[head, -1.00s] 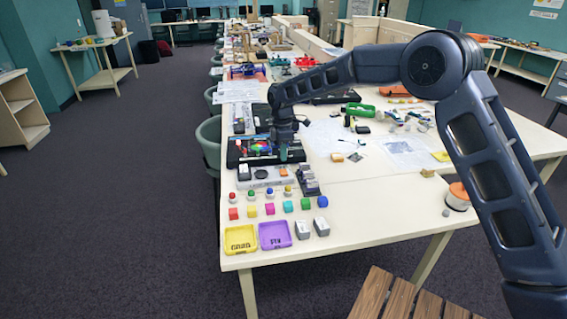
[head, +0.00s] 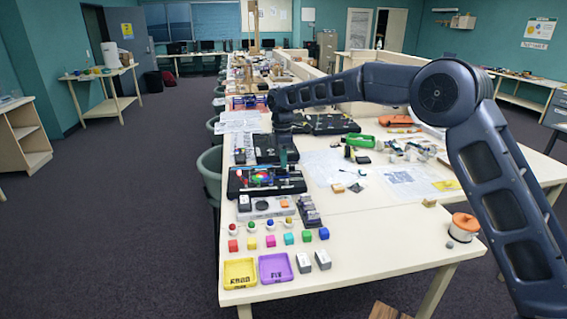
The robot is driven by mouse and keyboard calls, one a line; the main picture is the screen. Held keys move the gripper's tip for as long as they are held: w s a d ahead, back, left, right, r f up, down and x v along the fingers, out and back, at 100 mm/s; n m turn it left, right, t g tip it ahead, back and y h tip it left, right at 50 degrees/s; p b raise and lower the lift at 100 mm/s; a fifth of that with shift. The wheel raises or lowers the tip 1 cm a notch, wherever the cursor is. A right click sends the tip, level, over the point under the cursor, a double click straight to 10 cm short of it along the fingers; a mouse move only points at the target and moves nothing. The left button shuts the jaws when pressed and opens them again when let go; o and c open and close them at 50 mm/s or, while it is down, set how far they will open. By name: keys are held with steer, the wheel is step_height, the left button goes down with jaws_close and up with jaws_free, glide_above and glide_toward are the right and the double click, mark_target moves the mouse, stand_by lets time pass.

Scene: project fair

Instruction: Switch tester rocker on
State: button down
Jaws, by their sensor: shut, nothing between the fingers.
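A pale grey panel box (head: 266,211) lies on the near part of the long table. It carries a dark block (head: 244,202), a round black part (head: 262,206) and a small orange part (head: 284,204). It looks like the tester, but I cannot make out which part is the rocker or how it is set. My gripper (head: 283,163) points down, shut and empty. In the picture it overlaps the black tray behind the panel, apart from the panel; its exact height is unclear.
A dark grey device (head: 309,212) stands right of the panel. In front are several coloured cubes and knobs, a yellow tray (head: 225,274), a purple tray (head: 275,280) and two grey blocks. The black tray (head: 235,191) lies behind. The near right tabletop is mostly clear.

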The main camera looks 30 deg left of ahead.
mark_target(286, 205)
steer(key=shift+s+d, duration=0.5)
steer(key=shift+d, duration=0.05)
steer(key=f, duration=0.4)
steer(key=s+f, duration=0.1)
steer(key=f, duration=0.4)
steer(key=d+f, duration=0.1)
steer(key=f, duration=0.3)
steer(key=shift+s+d+f, duration=0.1)
steer(key=shift+s+f, duration=0.05)
steer(key=shift+f, duration=0.35)
steer(key=shift+d+f, duration=0.1)
steer(key=shift+f, duration=0.15)
